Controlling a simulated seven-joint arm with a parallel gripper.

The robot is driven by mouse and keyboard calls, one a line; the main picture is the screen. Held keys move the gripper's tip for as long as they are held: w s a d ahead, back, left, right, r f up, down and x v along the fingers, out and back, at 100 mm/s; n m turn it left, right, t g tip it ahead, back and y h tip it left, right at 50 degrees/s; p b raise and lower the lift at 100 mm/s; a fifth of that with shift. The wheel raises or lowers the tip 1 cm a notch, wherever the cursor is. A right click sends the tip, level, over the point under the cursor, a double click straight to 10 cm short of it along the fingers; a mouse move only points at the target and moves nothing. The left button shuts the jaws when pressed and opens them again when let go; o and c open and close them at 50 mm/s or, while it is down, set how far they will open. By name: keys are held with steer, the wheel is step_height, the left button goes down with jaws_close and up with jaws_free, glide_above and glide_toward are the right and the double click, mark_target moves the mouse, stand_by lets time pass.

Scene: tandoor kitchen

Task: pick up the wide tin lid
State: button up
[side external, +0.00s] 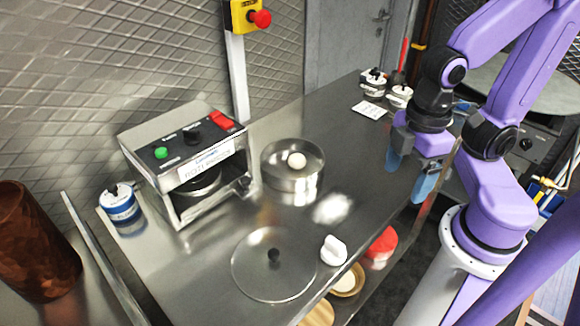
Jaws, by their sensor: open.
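A wide, flat round lid (260,284) with a small dark knob at its middle lies on the steel counter near the front edge. It looks shiny and reflects the counter, and I take it for the wide tin lid. My gripper (409,176) has two blue fingers pointing down, spread apart with nothing seen between them. It hangs near the right edge of the counter, well to the right of the lid and farther back. Nothing covers the lid.
A round steel tin (291,183) with a pale ball stands behind the lid. A white knob-like piece (333,251) sits just right of the lid, near a white powder patch (332,208). A press machine (190,165) stands at left, and small jars (374,84) at the back.

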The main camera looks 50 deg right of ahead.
steer(key=c, duration=0.5)
steer(key=w+a+r+n, duration=0.2)
steer(key=w+a+r, duration=0.1)
steer(key=w+a, duration=0.5)
steer(key=n, duration=0.3)
glide_above(274, 253)
steer(key=f, duration=1)
steer(key=shift+w+d, duration=0.25)
steer(key=shift+d, duration=0.15)
steer(key=shift+s+a+f, duration=0.1)
steer(key=shift+a+f, duration=0.1)
steer(key=shift+f, duration=1.15)
steer(key=shift+s+a+f, duration=0.1)
steer(key=shift+a+f, duration=0.1)
steer(key=shift+f, duration=1.1)
